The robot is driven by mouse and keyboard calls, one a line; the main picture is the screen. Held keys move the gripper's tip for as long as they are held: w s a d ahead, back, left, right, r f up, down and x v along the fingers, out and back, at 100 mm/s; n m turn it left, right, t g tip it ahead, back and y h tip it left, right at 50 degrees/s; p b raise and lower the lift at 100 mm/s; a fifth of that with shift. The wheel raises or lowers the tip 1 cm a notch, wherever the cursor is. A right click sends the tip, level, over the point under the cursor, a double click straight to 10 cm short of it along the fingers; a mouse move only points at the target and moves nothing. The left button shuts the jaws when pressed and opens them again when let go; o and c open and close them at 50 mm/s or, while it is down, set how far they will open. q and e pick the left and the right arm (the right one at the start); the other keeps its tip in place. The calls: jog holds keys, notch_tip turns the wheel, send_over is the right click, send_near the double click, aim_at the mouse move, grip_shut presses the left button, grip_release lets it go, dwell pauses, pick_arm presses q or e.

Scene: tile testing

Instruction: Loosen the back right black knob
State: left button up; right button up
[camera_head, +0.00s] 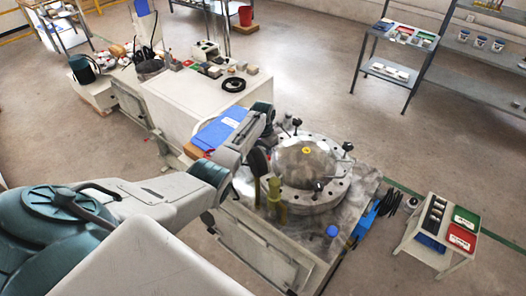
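A round metal test vessel (322,197) with a clear dome (305,160) stands on a worn bench. Black knobs sit around its flange. The back right knob (347,147) is at the flange's right rear, with nothing touching it. Another knob (296,123) is at the back left, and one (318,187) is at the front right. My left arm reaches in from the left. Its gripper (264,182) appears to be by the vessel's left side, apart from the back right knob; its fingers are too unclear to judge. My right gripper is not in view.
A blue tool (366,220) and a blue cap (332,231) lie on the bench's right and front. A small stand (423,250) with green and red trays is at the right. A white cabinet (190,105) stands behind left. The floor behind the vessel is clear.

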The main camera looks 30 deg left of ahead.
pick_arm(q)
jog(key=shift+n, duration=0.3)
jog(key=o, duration=1)
notch_tip(320, 180, up, 11)
jog(key=b, duration=0.3)
jog(key=shift+f, duration=0.1)
dwell(0.3)
